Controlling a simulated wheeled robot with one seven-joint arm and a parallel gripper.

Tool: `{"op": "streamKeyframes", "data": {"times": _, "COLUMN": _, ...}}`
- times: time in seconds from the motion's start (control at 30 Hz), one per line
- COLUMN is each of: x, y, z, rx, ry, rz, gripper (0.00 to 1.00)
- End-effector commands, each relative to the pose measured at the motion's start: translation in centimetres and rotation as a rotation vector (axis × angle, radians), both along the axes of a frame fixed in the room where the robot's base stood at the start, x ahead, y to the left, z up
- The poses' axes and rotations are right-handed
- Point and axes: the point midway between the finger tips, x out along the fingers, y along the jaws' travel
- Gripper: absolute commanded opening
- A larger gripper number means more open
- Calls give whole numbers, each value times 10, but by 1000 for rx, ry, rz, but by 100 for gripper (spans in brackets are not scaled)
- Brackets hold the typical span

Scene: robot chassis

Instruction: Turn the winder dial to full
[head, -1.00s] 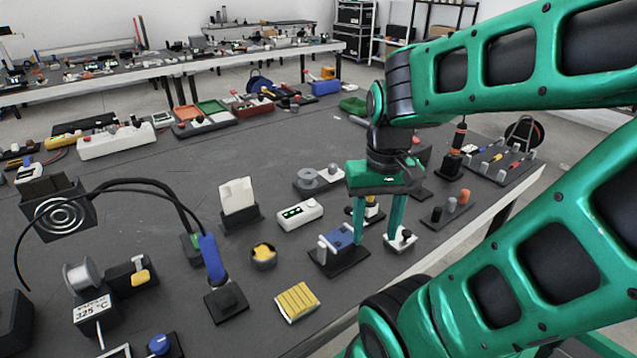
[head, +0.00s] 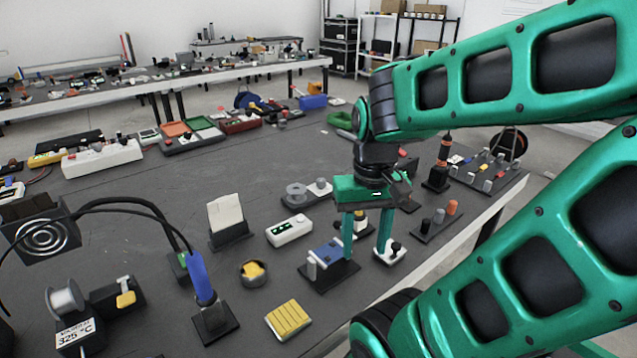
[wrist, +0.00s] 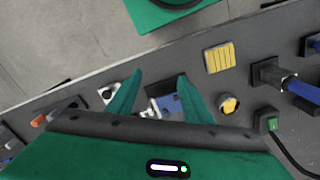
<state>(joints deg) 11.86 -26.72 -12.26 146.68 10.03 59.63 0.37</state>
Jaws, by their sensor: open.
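No dial in view is clearly marked as the winder dial. A small white base with a black knob (head: 391,250) stands at the table's right front; it also shows in the wrist view (wrist: 108,93). Left of it is a blue block device on a dark base (head: 334,274), with a grey-white cylinder at its side. My gripper (head: 364,248) points down over these two, fingers apart and nothing seen between them. In the head view one fingertip overlaps the blue device and the other the white base; contact cannot be told. The wrist view shows the open fingers (wrist: 160,76).
A grey reel piece with a white knob (head: 307,192), a white box (head: 289,231), a yellow ribbed block (head: 288,320) and a yellow-filled round tin (head: 252,272) stand nearby.

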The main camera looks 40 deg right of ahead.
Motion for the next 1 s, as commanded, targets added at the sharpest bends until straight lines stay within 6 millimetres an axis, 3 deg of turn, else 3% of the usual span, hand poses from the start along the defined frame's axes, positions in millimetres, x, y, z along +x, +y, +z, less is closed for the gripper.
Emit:
{"op": "streamKeyframes", "data": {"times": 0.13, "x": -7, "y": -2, "z": 8, "rx": 0, "ry": -15, "rz": 23, "gripper": 46}}
{"op": "streamKeyframes", "data": {"times": 0.27, "x": 20, "y": -14, "z": 21, "rx": -1, "ry": -17, "rz": 131, "gripper": 46}}
{"op": "streamKeyframes", "data": {"times": 0.63, "x": 155, "y": -79, "z": 55, "rx": -3, "ry": -22, "rz": 729, "gripper": 46}}
{"op": "streamKeyframes", "data": {"times": 0.83, "x": 226, "y": -119, "z": 55, "rx": -2, "ry": -21, "rz": 1072, "gripper": 46}}
{"op": "streamKeyframes", "data": {"times": 1.0, "x": 283, "y": -155, "z": 44, "rx": 0, "ry": -19, "rz": 1368, "gripper": 46}}
